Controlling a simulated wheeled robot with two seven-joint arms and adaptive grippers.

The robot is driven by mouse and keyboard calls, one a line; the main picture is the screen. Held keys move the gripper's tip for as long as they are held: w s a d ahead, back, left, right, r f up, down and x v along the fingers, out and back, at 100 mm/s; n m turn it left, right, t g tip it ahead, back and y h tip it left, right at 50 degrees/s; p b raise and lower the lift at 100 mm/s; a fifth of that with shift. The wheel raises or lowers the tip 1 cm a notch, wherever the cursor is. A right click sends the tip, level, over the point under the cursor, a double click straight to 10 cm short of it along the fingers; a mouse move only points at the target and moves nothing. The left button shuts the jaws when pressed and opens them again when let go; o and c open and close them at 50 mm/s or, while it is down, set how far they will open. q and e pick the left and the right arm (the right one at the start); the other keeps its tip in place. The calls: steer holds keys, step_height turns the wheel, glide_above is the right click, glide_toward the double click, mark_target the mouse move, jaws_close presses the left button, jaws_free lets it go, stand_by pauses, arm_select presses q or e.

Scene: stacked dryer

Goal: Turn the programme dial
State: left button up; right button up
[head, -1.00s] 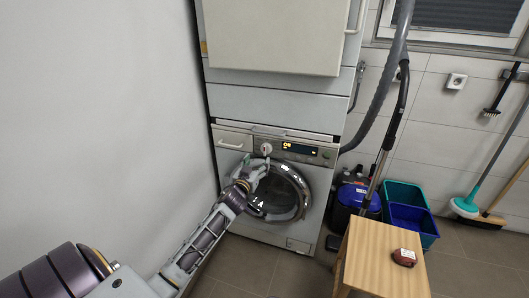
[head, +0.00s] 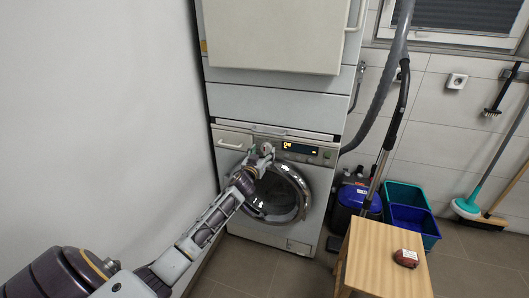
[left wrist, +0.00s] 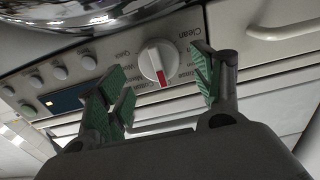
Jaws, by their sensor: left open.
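The programme dial (left wrist: 158,64) is a round white knob with a red mark on the washer's control panel. In the left wrist view it shows between and beyond the two green-padded fingers. In the head view the dial (head: 266,148) is partly hidden by my left gripper (head: 260,158). My left gripper, which also shows in the left wrist view (left wrist: 163,88), is open, with one finger on each side of the dial. Whether the fingers touch it I cannot tell. My right gripper is in neither view.
The round door (head: 280,195) is below. A wooden stool (head: 385,255) with a dark red object (head: 405,258) stands at the right front. Blue and green bins (head: 408,212) are behind it. A plain wall (head: 100,120) is at left.

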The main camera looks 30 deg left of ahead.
mark_target(266, 149)
arm_select(q)
steer(key=shift+x, duration=1.2)
steer(key=shift+w, duration=0.1)
steer(key=shift+c, duration=0.2)
steer(key=c, duration=0.9)
